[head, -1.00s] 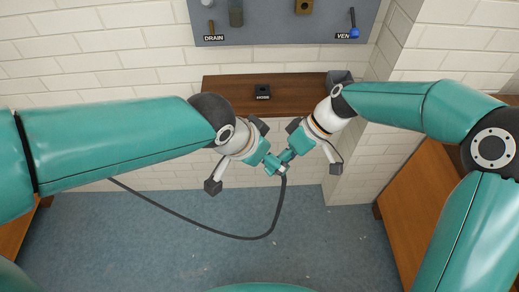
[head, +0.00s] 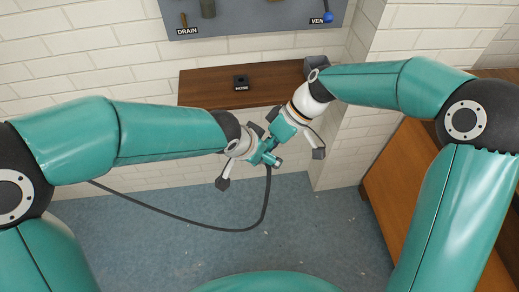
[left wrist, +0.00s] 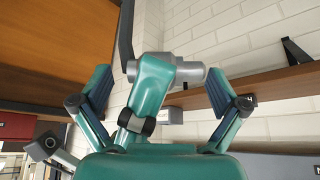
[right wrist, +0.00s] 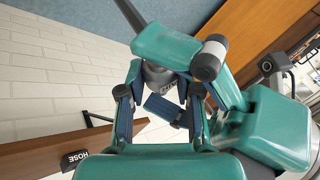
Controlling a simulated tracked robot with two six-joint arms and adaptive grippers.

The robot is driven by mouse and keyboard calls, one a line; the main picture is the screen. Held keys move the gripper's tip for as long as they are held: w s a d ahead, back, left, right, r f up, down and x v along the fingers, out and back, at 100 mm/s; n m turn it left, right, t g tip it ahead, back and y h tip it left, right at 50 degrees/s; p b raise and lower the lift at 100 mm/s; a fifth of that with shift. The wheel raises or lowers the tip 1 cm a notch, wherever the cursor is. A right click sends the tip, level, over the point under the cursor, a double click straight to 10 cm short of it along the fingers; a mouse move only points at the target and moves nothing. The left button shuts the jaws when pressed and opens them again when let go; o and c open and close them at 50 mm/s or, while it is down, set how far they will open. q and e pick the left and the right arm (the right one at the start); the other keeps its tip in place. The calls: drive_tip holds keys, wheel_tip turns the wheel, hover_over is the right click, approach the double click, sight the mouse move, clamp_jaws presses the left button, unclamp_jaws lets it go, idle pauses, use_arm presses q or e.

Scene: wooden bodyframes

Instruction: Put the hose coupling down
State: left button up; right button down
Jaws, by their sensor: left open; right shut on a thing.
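The hose coupling (left wrist: 187,72) is a grey cylindrical piece with a dark hose (head: 267,195) hanging from it. My right gripper (head: 270,146) is shut on it, and its fingers close on either side of the grey body in the right wrist view (right wrist: 160,76). My left gripper (head: 262,157) is open, with its fingers spread to either side of the coupling in the left wrist view. The two grippers are crowded together and hide much of the coupling. The coupling is in the air, in front of and below the wooden shelf (head: 205,88).
A grey wall panel (head: 255,14) with DRAIN and VEN labels hangs above. A wooden cabinet (head: 400,190) stands at right. Most of the shelf top is bare.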

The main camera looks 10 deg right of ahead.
use_arm(q)
drive_tip(key=shift+d, duration=0.1)
drive_tip(key=c, duration=1.3)
use_arm(e)
drive_tip(key=c, duration=0.8)
unclamp_jaws()
drive_tip(key=shift+o, duration=0.4)
drive_tip(key=shift+r, duration=0.1)
